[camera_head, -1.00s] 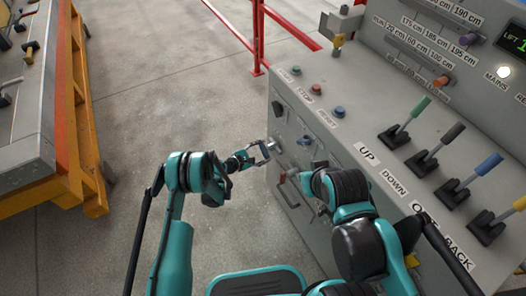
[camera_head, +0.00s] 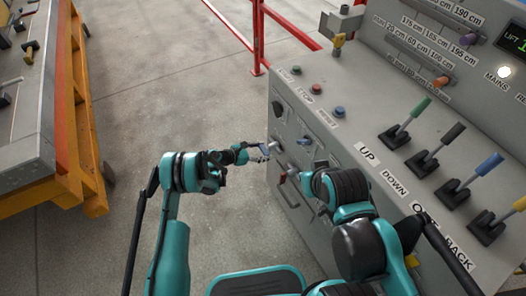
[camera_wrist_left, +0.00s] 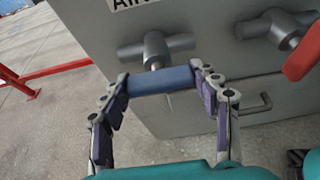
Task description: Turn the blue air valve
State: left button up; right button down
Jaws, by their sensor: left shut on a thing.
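The blue air valve has a blue bar handle (camera_wrist_left: 163,79) in front of a grey T-shaped fitting on the panel side, under a partly cut-off label. My left gripper (camera_wrist_left: 160,82) is shut on this handle, with a fingertip at each end of the bar. In the head view my left gripper (camera_head: 265,150) is small, against the side of the console, and the handle is hard to make out there.
A second grey fitting (camera_wrist_left: 276,27) with a red handle (camera_wrist_left: 303,55) is to the right of the valve. A grey pull handle (camera_wrist_left: 250,108) is below. The console top carries several levers and buttons. Open floor (camera_head: 190,90) lies left of the console, up to an orange-framed bench.

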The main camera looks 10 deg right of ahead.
pick_arm(q)
jog(key=shift+r, duration=0.1)
dwell(0.3)
jog(key=o, duration=1.2)
jog(key=shift+d, duration=0.1)
jog(key=shift+c, duration=0.2)
jog(key=v, duration=1.2)
